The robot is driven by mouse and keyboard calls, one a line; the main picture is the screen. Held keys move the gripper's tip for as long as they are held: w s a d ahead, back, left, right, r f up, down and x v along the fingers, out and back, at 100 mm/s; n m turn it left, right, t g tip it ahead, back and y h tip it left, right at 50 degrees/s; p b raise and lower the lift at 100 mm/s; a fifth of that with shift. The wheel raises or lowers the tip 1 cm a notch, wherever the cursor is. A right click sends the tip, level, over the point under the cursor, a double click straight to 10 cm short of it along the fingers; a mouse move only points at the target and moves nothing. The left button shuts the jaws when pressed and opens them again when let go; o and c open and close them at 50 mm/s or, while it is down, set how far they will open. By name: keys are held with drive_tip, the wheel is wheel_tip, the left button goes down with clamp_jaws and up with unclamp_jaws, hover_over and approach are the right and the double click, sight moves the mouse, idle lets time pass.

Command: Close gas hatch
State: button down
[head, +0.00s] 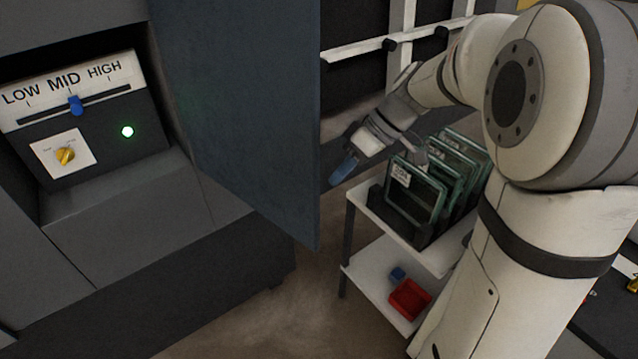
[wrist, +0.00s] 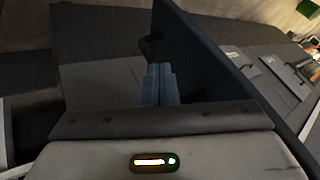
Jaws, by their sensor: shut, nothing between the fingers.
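The gas hatch is a tall dark blue-grey door (head: 250,110), standing open to the right of the control recess in the head view. In the wrist view the door (wrist: 222,62) runs diagonally down the right side. My gripper (head: 343,170) is beyond the door's right edge in the head view, with blue fingertips pointing down and left. The wrist view shows its blue fingers (wrist: 160,84) together and empty, left of the door panel. A dark handle-like part (wrist: 151,46) shows just past the fingertips. I cannot tell whether the fingers touch the door.
The recess holds a panel with a blue slider (head: 76,105) at MID, a yellow knob (head: 66,155) and a lit green lamp (head: 127,131). A white shelf cart (head: 362,200) with framed glass plates (head: 415,195) and a red bin (head: 409,299) stands below my arm.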

drive_tip(key=shift+s+a+f+p, duration=0.3)
drive_tip(key=shift+s+a+p, duration=0.1)
drive_tip(key=shift+s+a, duration=0.45)
drive_tip(key=shift+s+a+f+p, duration=0.35)
drive_tip(key=shift+s+a, duration=0.35)
drive_tip(key=shift+a, duration=0.25)
